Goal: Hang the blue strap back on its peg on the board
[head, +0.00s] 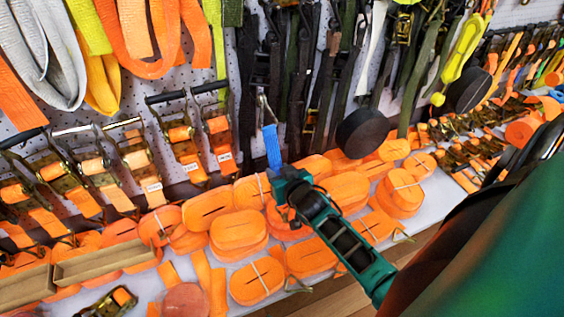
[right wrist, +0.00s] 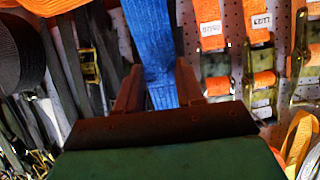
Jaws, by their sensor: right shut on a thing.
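The blue strap (head: 272,148) stands upright in front of the pegboard in the head view, its lower end in my right gripper (head: 277,173). In the right wrist view the strap (right wrist: 150,40) runs between the two reddish-brown fingers of the gripper (right wrist: 159,88), which is shut on it. A small pale metal hook (head: 263,106) shows just above the strap in the head view. I cannot tell whether it belongs to the strap or to the board, or whether they touch. The strap's peg cannot be clearly picked out. My left gripper is not in view.
Black and olive straps (head: 300,80) hang close around the blue strap. Orange ratchet straps (head: 182,140) hang to the left. Rolled orange straps (head: 238,230) crowd the white shelf (head: 330,282) below. A dark round roll (head: 362,133) hangs to the right of the gripper.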

